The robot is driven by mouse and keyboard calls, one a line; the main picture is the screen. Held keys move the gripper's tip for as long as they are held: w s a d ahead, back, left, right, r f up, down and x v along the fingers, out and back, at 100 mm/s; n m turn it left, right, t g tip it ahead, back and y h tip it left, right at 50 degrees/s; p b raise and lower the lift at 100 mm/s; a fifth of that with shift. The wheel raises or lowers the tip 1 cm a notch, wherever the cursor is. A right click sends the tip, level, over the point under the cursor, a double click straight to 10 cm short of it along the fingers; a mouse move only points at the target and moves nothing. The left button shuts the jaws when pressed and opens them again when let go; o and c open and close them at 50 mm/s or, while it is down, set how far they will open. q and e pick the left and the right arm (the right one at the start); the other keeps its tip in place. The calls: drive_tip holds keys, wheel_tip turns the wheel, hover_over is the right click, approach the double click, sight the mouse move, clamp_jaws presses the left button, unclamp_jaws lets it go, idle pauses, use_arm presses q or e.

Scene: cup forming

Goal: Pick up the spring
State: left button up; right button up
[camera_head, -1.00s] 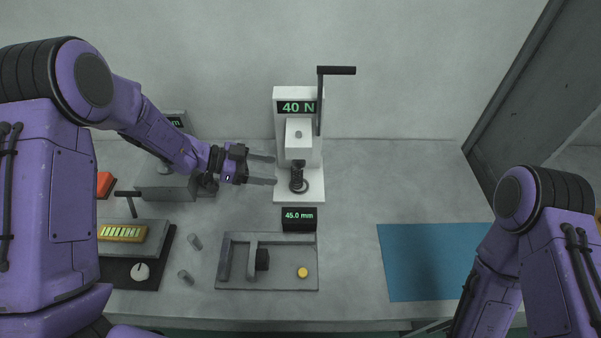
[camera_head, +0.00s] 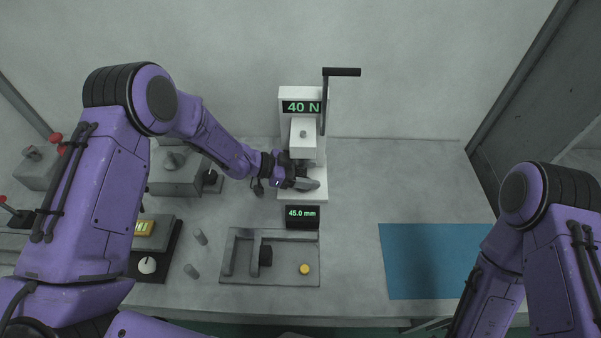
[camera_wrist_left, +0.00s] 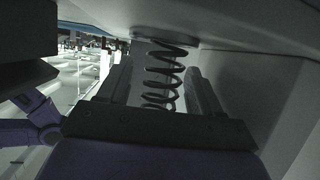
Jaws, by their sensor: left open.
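The spring (camera_wrist_left: 162,72) is a dark coil standing upright under the head of the press in the left wrist view. In the head view my gripper hides it. My left gripper (camera_head: 307,184) is at the base of the white press (camera_head: 304,97). Its two fingers are open, one on each side of the spring in the left wrist view, with visible gaps between them and the coil. My right gripper is out of the head view; only its arm shows at the lower right.
The press has a black lever (camera_head: 342,72) and a "40 N" display. In front stand a "45.0 mm" display (camera_head: 302,216) and a grey fixture tray (camera_head: 285,280) with a yellow disc (camera_head: 304,269). A blue mat (camera_head: 430,260) lies clear to the right.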

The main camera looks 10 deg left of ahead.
use_arm(q)
drive_tip(key=c, duration=1)
drive_tip(key=shift+c, duration=0.2)
drive_tip(key=shift+r, duration=0.2)
